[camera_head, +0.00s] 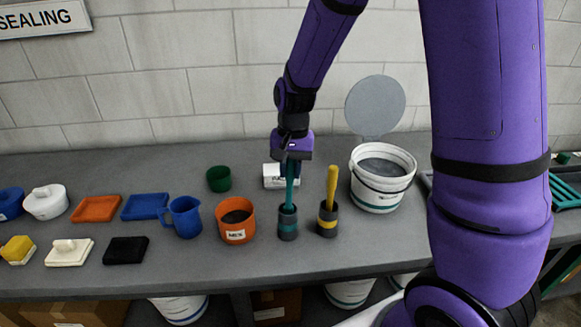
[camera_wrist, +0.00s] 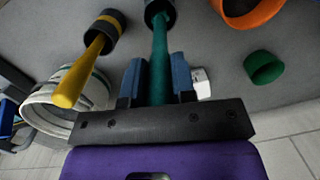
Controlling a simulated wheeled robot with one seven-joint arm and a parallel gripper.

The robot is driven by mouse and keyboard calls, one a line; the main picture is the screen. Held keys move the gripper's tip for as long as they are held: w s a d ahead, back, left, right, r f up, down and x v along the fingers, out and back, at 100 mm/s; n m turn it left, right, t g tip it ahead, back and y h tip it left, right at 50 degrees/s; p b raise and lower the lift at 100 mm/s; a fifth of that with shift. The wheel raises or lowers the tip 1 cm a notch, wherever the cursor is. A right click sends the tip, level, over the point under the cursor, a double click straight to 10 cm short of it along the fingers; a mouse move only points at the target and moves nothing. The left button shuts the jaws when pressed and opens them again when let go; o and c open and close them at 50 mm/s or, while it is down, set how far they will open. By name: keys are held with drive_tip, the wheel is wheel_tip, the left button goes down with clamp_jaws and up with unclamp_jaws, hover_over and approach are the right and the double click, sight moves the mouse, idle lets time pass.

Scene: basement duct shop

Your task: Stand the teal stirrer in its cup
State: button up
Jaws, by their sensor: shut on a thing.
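The teal stirrer (camera_head: 290,188) stands nearly upright with its lower end inside the dark grey cup with a teal band (camera_head: 288,226). My gripper (camera_head: 292,165) is shut on the upper part of the stirrer, above the cup. In the wrist view the stirrer (camera_wrist: 160,60) runs from between the blue fingers of my gripper (camera_wrist: 158,80) to the mouth of its cup (camera_wrist: 149,8). The cup's inside is mostly hidden, so I cannot tell if the stirrer touches the bottom.
A yellow stirrer (camera_head: 332,185) stands in a yellow-banded cup (camera_head: 327,222) close on the right. An orange pot (camera_head: 236,230) is close on the left. A white box (camera_head: 274,178) lies behind. A white bucket with raised lid (camera_head: 376,196) stands further right. Bare bench lies in front.

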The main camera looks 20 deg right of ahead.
drive_tip(key=o, duration=1)
drive_tip(key=r, duration=0.7)
drive_tip(key=d+r, duration=0.1)
drive_tip(key=r, duration=0.2)
drive_tip(key=shift+w+r, duration=0.35)
drive_tip(key=shift+w, duration=0.05)
drive_tip(key=shift+r, duration=0.1)
drive_tip(key=s+d+r+n+t, duration=0.1)
drive_tip(key=s+r+n+t, duration=0.1)
drive_tip(key=s, duration=0.5)
drive_tip(key=s+d+r+n+t, duration=0.1)
drive_tip(key=s+d+r+t, duration=0.1)
drive_tip(key=s+r, duration=0.3)
drive_tip(key=s+d+r+n+t+h, duration=0.1)
drive_tip(key=s+r, duration=0.3)
drive_tip(key=s, duration=0.7)
drive_tip(key=shift+d+r+n+t, duration=0.15)
drive_tip(key=shift+d+n+t, duration=0.15)
drive_tip(key=shift+n+t, duration=0.4)
